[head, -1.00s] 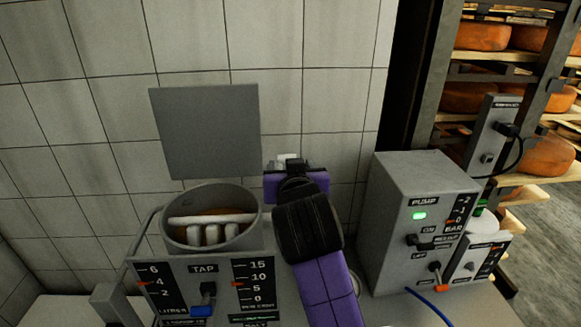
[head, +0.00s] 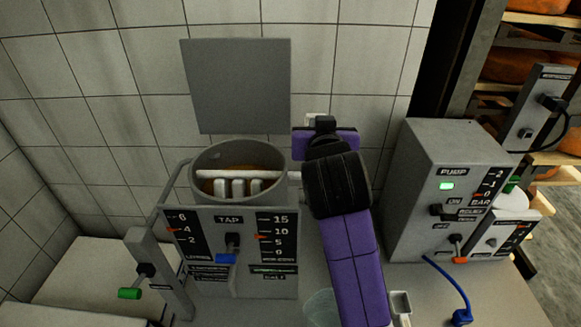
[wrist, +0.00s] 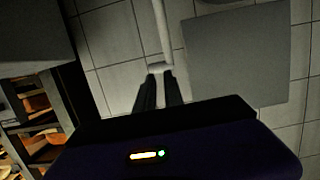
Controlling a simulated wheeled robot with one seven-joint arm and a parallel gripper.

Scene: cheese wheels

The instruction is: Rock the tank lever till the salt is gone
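The grey round tank (head: 283,158) stands with its top open. A white paddle frame (head: 238,175) sits in it over brownish liquid; I cannot make out salt. My gripper (head: 318,121) is right of the tank, partly hidden behind my wrist. In the wrist view my gripper's fingers (wrist: 160,80) are close together on the end of the pale tank lever (wrist: 160,30). The front panel (head: 265,290) has two scales with red marks, a tap handle (head: 232,242) with a blue end, and a small green-lit strip labelled for salt.
The grey pump box (head: 410,185) with a green light stands right of my arm. A grey square plate (head: 236,86) is behind the tank. A green-ended lever (head: 130,293) is at the left front.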

